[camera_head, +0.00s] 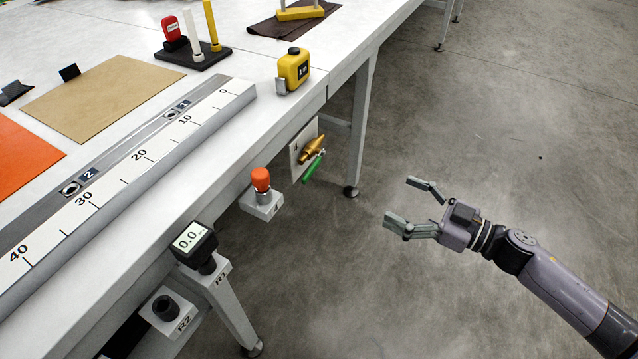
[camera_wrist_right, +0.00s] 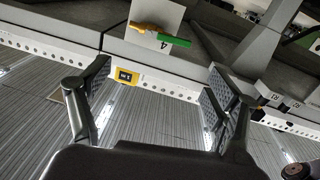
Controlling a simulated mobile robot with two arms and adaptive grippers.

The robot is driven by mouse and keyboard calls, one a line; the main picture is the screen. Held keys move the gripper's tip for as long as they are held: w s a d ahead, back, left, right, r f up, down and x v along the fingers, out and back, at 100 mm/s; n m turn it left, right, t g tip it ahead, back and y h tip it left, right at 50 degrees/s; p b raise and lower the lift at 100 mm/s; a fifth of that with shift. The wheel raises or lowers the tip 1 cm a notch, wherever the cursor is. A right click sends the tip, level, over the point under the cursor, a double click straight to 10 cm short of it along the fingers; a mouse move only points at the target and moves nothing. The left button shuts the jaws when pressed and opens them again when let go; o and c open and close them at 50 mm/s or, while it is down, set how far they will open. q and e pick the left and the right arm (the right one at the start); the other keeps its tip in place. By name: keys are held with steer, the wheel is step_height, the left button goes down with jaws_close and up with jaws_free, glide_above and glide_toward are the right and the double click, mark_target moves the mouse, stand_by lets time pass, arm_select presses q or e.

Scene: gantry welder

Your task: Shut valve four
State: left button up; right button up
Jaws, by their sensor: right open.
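Valve four is a brass valve (camera_head: 312,150) with a green lever (camera_head: 313,167), on a white plate (camera_head: 297,160) below the table's edge. In the right wrist view the plate (camera_wrist_right: 148,42) carries a 4, and the brass body (camera_wrist_right: 147,28) and green lever (camera_wrist_right: 174,41) show near the top. The lever looks roughly in line with the brass body. My right gripper (camera_head: 412,204) is open and empty, to the right of the valve and apart from it. Its fingers (camera_wrist_right: 157,92) frame the lower middle of the wrist view. My left gripper is not in view.
Along the table front, left of the valve, are an orange-capped fitting (camera_head: 261,182), a gauge reading 0.0 (camera_head: 194,241) and a black knob marked R2 (camera_head: 165,308). A yellow tape measure (camera_head: 293,70) stands on the table. A table leg (camera_head: 361,130) is behind the valve. Floor between gripper and valve is clear.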

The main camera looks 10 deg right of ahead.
steer(key=s+a+r, duration=0.1)
steer(key=n+g, duration=0.1)
glide_toward(314, 169)
steer(key=shift+y, duration=0.4)
steer(key=x, duration=0.8)
steer(key=shift+w+f, duration=0.1)
steer(key=shift+f, duration=0.15)
steer(key=shift+c, duration=0.4)
steer(key=c, duration=1.6)
